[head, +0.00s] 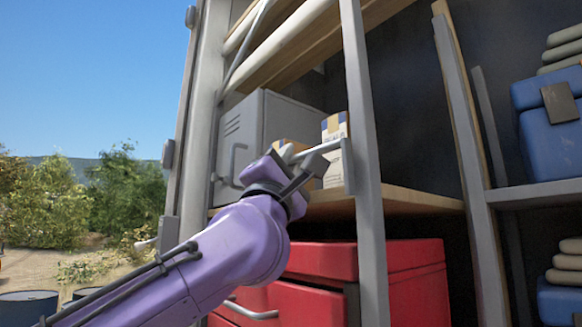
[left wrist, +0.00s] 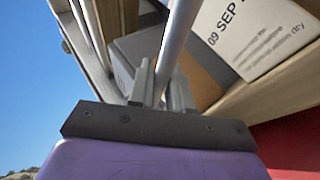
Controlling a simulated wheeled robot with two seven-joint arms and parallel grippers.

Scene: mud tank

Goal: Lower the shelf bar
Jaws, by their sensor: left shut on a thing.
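The shelf bar (head: 326,147) is a thin pale rod across the front of the middle wooden shelf (head: 400,197), with its right end at a bracket on the grey upright (head: 362,120). In the left wrist view the bar (left wrist: 178,40) runs up and away from between the fingers. My left gripper (head: 298,166), on a purple arm, is shut on the bar. In the left wrist view the gripper (left wrist: 160,92) has one finger on each side of it. The bar's left part is hidden behind the gripper. My right gripper is not in view.
Behind the bar stand a grey metal cabinet (head: 262,125) and a white labelled carton (head: 335,128), which also shows in the left wrist view (left wrist: 255,35). A red drawer chest (head: 320,262) is below. Blue cases (head: 545,120) sit at right. Open ground lies left.

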